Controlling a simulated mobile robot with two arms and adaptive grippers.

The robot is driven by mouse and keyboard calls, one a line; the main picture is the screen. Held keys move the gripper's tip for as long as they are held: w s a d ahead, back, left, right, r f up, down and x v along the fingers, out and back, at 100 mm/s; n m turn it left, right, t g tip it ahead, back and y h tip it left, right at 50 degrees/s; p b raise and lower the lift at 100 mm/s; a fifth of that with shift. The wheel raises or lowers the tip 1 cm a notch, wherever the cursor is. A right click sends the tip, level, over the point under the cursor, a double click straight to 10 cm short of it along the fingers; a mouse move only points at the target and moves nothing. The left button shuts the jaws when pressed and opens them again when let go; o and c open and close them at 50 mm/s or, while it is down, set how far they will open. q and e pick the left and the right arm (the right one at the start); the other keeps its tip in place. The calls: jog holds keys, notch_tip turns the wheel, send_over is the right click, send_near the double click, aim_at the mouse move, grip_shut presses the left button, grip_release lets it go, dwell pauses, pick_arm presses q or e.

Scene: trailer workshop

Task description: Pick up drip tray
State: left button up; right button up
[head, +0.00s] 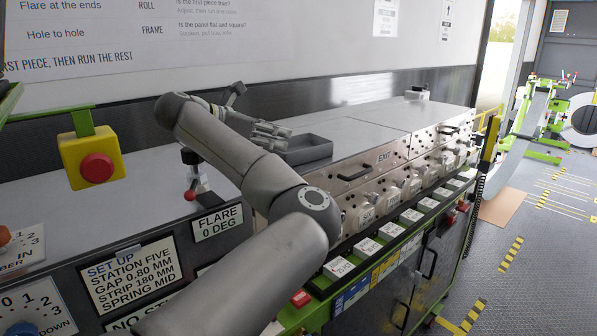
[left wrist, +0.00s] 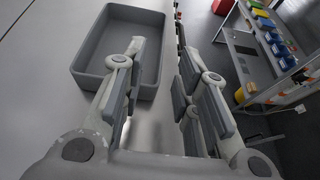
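The drip tray (head: 310,150) is a shallow grey rectangular tray, empty, upright on the flat grey machine top. It also shows in the left wrist view (left wrist: 116,12). My left gripper (head: 284,132) is at the tray's left end in the head view, with its fingers pointing toward the tray. In the left wrist view the gripper (left wrist: 163,65) is open with nothing held. One finger overlaps the tray's inside and the tray's right wall shows between the fingers. Whether a finger touches the tray, I cannot tell. My right gripper is not in view.
A red-knobbed clamp (head: 194,186) stands on the machine top left of my arm. A yellow box with a red button (head: 95,166) hangs at the left. A workbench with coloured bins (left wrist: 262,22) stands beyond.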

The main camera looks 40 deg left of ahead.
aim_at(312, 148)
pick_arm(q)
jog(key=shift+w+d+f, duration=0.35)
jog(key=shift+f, duration=0.1)
jog(key=shift+w+d+f, duration=0.1)
jog(key=shift+w+d, duration=0.05)
jog(key=shift+w, duration=0.2)
jog(key=p+x, duration=0.3)
jog(key=x, duration=0.6)
jog(key=shift+d+f, duration=0.1)
jog(key=shift+w+d+f, duration=0.1)
jog(key=shift+w+f, duration=0.1)
jog(key=shift+w, duration=0.2)
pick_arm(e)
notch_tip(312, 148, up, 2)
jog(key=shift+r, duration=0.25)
pick_arm(q)
jog(key=shift+s, duration=0.1)
jog(key=shift+c, duration=0.3)
grip_shut()
